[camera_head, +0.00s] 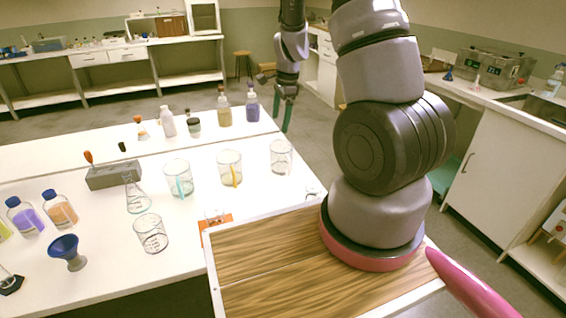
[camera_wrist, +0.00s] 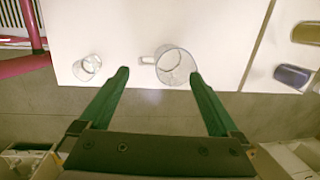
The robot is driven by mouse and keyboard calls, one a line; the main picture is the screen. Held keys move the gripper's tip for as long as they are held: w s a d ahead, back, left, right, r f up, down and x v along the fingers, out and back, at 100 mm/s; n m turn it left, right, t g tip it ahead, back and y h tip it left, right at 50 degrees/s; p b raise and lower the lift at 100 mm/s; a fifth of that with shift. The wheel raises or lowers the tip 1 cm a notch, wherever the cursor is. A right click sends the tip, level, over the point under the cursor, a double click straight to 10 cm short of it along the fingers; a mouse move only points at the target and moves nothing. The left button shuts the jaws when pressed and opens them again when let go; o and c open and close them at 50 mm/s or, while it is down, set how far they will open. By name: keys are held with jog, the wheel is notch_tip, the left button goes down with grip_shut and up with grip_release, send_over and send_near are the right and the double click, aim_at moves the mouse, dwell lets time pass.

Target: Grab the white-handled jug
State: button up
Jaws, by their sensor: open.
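The white-handled jug (camera_head: 281,157) is a clear glass jug standing on the white table near its right edge. In the wrist view the jug (camera_wrist: 177,66) is seen from above, with its white handle (camera_wrist: 147,60) pointing left. My gripper (camera_head: 287,112) has green fingers and hangs past the table's right edge, beyond the jug. In the wrist view my gripper (camera_wrist: 159,76) is open and empty. No contact is clear.
A yellow-handled jug (camera_head: 230,168) and a teal-handled jug (camera_head: 178,180) stand left of the white-handled one. A small glass (camera_wrist: 87,67) stands near the table edge. Several bottles, including a blue one (camera_head: 252,104), stand behind. A wooden-topped tray (camera_head: 262,262) lies in front.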

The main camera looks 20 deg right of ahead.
aim_at(284, 162)
jog(key=d+f, duration=0.1)
jog(key=f, duration=0.2)
jog(key=d+f+m, duration=0.1)
jog(key=f, duration=0.2)
jog(key=d+f+m+g+h, duration=0.1)
jog(key=f, duration=0.3)
jog(key=shift+s, duration=0.15)
jog(key=shift+f, duration=5.6)
jog(key=shift+m, duration=0.3)
grip_shut()
